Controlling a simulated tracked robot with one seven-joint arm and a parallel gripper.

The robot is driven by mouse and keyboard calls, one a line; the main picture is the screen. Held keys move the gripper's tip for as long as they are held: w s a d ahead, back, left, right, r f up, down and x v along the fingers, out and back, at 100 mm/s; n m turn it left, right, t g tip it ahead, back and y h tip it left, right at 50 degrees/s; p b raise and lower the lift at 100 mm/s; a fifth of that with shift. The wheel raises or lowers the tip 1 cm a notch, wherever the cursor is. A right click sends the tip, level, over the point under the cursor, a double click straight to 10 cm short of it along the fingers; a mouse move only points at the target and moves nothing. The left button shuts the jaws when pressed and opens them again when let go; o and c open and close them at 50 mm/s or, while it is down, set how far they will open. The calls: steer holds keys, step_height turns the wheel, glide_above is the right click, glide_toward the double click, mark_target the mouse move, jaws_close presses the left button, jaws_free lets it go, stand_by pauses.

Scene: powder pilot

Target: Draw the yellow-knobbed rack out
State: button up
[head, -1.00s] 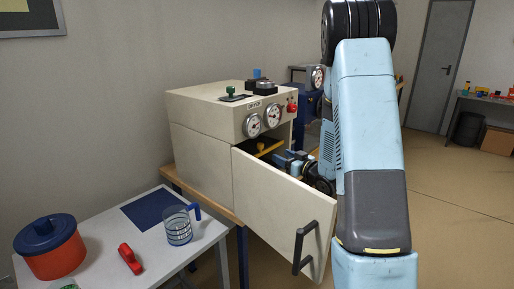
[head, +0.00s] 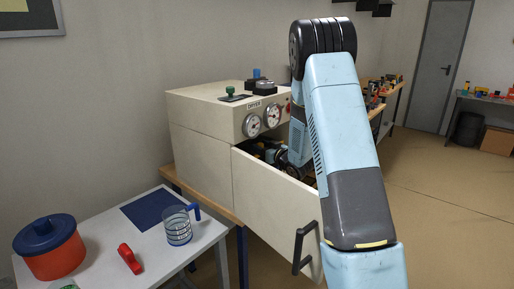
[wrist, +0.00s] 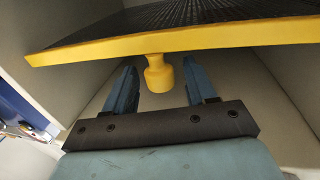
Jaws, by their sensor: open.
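The yellow-knobbed rack (wrist: 180,42) crosses the top of the wrist view, with a yellow front edge and a dark ribbed surface. Its yellow knob (wrist: 159,78) sticks out from the front edge. My gripper (wrist: 160,68) is open, with one blue finger on each side of the knob in the picture. A gap shows between each finger and the knob. In the head view the rack is inside the cream dryer cabinet (head: 197,150), hidden by my arm and the open door (head: 268,205). My fingers are hidden there too.
The cabinet door stands open with a dark handle (head: 305,248), close beside my arm. Cabinet walls flank my gripper in the wrist view. A white table at left holds a red pot (head: 50,252), a red scoop-like item (head: 130,258) and a measuring jug (head: 178,228).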

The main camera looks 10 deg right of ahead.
steer(key=shift+w+a, duration=0.25)
steer(key=shift+w, duration=0.2)
